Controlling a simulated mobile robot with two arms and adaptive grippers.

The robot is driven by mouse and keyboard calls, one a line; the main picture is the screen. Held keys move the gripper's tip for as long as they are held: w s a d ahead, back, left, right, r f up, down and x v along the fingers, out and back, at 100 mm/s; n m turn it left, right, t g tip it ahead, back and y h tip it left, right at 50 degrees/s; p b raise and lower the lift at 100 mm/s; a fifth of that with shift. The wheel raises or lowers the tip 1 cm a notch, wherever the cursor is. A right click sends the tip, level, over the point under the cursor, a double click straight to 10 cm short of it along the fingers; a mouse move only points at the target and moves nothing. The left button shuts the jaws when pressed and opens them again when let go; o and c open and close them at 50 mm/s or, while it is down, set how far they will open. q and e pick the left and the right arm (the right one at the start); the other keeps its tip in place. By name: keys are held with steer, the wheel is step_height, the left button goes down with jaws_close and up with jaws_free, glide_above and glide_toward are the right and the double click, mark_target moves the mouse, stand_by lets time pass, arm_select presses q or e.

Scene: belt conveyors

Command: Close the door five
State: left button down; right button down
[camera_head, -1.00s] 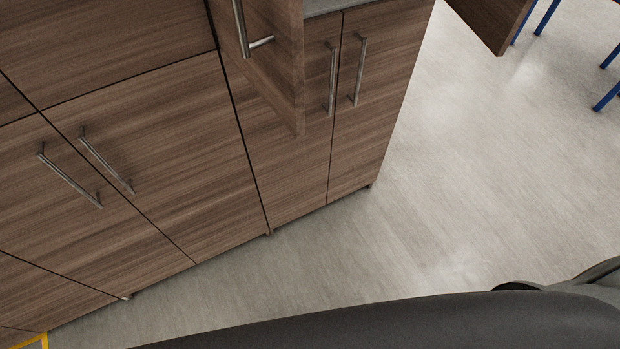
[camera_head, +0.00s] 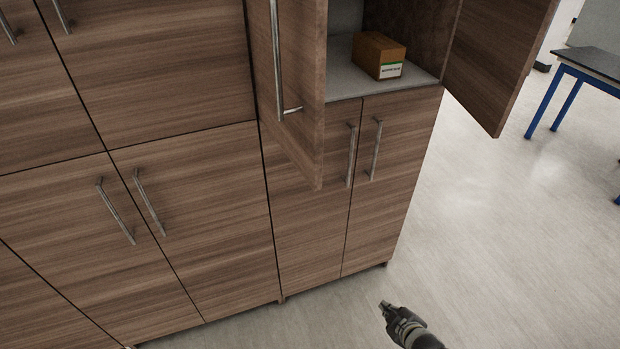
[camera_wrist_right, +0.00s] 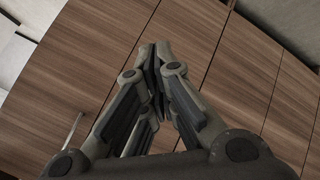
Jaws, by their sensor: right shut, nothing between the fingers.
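An upper cabinet stands open, with its left wooden door (camera_head: 290,75) and its right wooden door (camera_head: 498,62) both swung outward. The left door has a long metal handle (camera_head: 277,60). No number shows on either door, so I cannot tell which is door five. My right gripper (camera_head: 384,304) is low over the floor, in front of the cabinets and apart from both doors. In the right wrist view its fingers (camera_wrist_right: 156,58) are together and empty, with wooden cabinet fronts behind them. My left gripper is out of view.
A brown box (camera_head: 376,54) sits on the grey shelf (camera_head: 345,85) inside the open cabinet. Closed lower doors (camera_head: 310,215) with metal handles lie below and to the left. A blue-legged table (camera_head: 590,72) stands at the right. The floor (camera_head: 500,230) between is clear.

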steer(key=w+a+r+n+t+y, duration=0.1)
steer(key=w+a+r+n, duration=0.15)
steer(key=r, duration=0.35)
steer(key=w+a+r+n+t+y, duration=0.1)
steer(key=w+a+r, duration=0.1)
steer(key=w+r, duration=0.35)
steer(key=n+t+y+p, duration=0.2)
steer(key=n+y, duration=0.7)
steer(key=n, duration=0.4)
glide_toward(310, 178)
steer(key=s+a+r, duration=0.4)
steer(key=s, duration=0.2)
steer(key=p+x, duration=0.5)
steer(key=x, duration=0.5)
steer(key=d, duration=0.1)
steer(key=w+d, duration=0.1)
steer(key=d, duration=0.1)
steer(key=shift+w+d+p, duration=0.3)
steer(key=shift+d, duration=0.05)
steer(key=shift+a, duration=0.1)
steer(key=shift+w, duration=0.1)
